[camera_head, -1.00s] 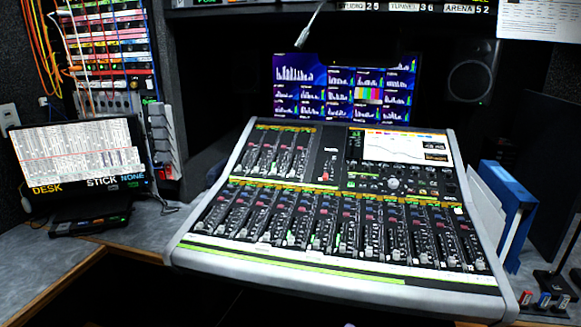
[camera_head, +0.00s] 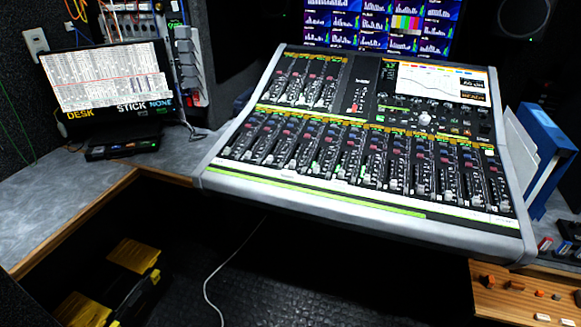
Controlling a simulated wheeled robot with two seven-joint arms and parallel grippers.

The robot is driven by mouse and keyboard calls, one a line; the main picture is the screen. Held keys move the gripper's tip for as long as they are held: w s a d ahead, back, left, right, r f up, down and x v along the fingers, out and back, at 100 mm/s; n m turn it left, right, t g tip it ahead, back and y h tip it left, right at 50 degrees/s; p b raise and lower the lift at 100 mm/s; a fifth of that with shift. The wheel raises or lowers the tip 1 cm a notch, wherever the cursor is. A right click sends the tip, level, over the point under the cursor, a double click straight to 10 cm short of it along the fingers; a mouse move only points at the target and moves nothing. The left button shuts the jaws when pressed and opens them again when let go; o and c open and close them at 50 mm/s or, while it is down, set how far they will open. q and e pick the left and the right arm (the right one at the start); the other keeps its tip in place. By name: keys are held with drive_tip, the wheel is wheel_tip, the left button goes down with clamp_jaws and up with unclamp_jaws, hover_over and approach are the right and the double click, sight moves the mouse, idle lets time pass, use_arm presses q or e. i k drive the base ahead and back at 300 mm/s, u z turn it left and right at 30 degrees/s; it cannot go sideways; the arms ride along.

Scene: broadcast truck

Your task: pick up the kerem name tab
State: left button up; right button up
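I cannot make out a tab with the name Kerem on it. Small white pieces (camera_head: 542,317) lie on a wooden board (camera_head: 490,299) at the lower right, too small to read. The mixing console (camera_head: 365,140) has a pale strip (camera_head: 340,190) along its front edge, and no name can be read on it. Neither of my grippers is in view.
A laptop-like screen (camera_head: 107,78) stands on the grey desk (camera_head: 60,190) at left. A blue binder (camera_head: 548,150) stands right of the console. Black-and-yellow cases (camera_head: 135,255) and a white cable (camera_head: 212,290) are on the dark floor below.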

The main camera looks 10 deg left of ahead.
sight(284, 173)
drive_tip(key=u, duration=0.45)
drive_tip(key=k, duration=0.55)
drive_tip(key=u, duration=1.1)
drive_tip(key=i, duration=0.9)
drive_tip(key=z, duration=0.85)
drive_tip(key=i, duration=0.6)
drive_tip(key=z, duration=0.6)
